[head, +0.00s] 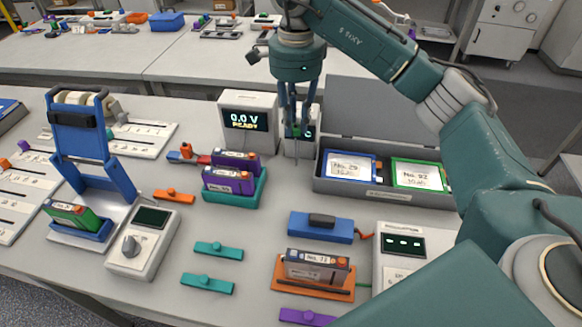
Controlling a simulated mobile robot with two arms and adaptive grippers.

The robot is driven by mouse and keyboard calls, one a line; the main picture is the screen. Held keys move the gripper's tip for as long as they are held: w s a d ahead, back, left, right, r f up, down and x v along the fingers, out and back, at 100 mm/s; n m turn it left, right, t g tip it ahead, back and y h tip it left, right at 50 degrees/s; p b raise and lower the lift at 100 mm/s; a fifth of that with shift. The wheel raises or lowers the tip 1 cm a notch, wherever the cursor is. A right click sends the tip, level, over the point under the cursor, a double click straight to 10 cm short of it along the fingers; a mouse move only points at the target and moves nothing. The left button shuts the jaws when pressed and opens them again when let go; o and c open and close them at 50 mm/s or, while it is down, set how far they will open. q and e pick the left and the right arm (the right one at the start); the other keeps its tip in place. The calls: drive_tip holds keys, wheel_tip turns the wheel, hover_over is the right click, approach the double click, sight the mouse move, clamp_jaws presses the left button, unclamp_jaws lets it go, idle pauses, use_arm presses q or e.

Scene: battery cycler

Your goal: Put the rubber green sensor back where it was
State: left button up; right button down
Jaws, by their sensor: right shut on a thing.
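My right gripper (296,128) points straight down at the back of the table, its fingers shut on a small green piece. This piece, seemingly the green sensor (297,133), is mostly hidden between the fingers, and a thin grey part shows below it. It is in front of a small white device (306,147) with a dark display; I cannot tell whether it touches the device. My left gripper is not in view.
A white box reading "0.0 V READY" (233,101) stands just left of the gripper. A grey case (385,193) with two framed packs is at right. Purple packs sit in a teal tray (249,199). Teal clips (218,250) and a white meter (137,257) lie nearer the front.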

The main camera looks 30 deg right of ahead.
sight(295, 125)
wheel_tip(295, 125, down, 12)
drive_tip(key=shift+p, duration=1.2)
drive_tip(key=shift+f, duration=0.25)
wheel_tip(295, 125, down, 4)
drive_tip(key=shift+r+p, duration=0.25)
drive_tip(key=shift+p, duration=0.3)
drive_tip(key=shift+f, duration=0.3)
drive_tip(key=c, duration=1.6)
unclamp_jaws()
drive_tip(key=shift+r, duration=0.3)
drive_tip(key=shift+w+d+r+b, duration=0.1)
drive_tip(key=shift+r+b, duration=0.25)
wheel_tip(295, 125, up, 11)
drive_tip(key=b, duration=0.3)
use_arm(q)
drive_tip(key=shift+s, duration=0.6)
